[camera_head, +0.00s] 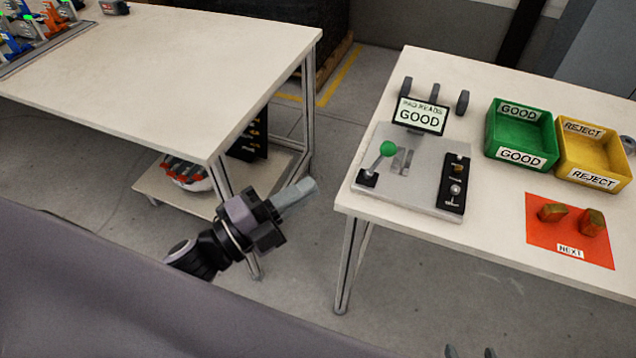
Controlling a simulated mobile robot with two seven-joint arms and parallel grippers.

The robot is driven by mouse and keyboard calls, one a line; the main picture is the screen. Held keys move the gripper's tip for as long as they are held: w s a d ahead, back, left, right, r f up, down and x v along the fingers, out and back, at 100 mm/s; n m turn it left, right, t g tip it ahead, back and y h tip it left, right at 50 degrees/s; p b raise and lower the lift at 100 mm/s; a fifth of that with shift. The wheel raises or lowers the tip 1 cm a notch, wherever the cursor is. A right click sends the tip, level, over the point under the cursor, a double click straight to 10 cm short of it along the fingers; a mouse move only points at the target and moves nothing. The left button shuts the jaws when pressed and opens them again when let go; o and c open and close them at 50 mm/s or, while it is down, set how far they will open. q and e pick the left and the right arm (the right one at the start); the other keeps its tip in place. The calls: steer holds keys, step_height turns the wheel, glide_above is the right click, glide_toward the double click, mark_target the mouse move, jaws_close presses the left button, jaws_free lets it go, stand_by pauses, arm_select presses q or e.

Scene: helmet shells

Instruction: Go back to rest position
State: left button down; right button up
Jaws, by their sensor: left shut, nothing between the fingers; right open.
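My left gripper (304,190) shows in the head view over the gap between the two tables. Its grey fingers are together with nothing between them, and they point up and to the right. It appears apart from both tables. My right gripper (470,352) shows only as two dark fingertips at the bottom edge, spread apart and empty. The rest of it is out of the picture.
The right table (480,238) holds a grey fixture with a green-knobbed lever (388,149), a "GOOD" display (421,115), a green bin (520,132), a yellow bin (594,153) and a red "NEXT" mat (569,244) with two pieces. The left table (180,60) is mostly bare.

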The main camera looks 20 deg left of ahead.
arm_select(q)
steer(key=shift+s+a, duration=0.15)
steer(key=shift+s, duration=0.1)
stand_by(0.4)
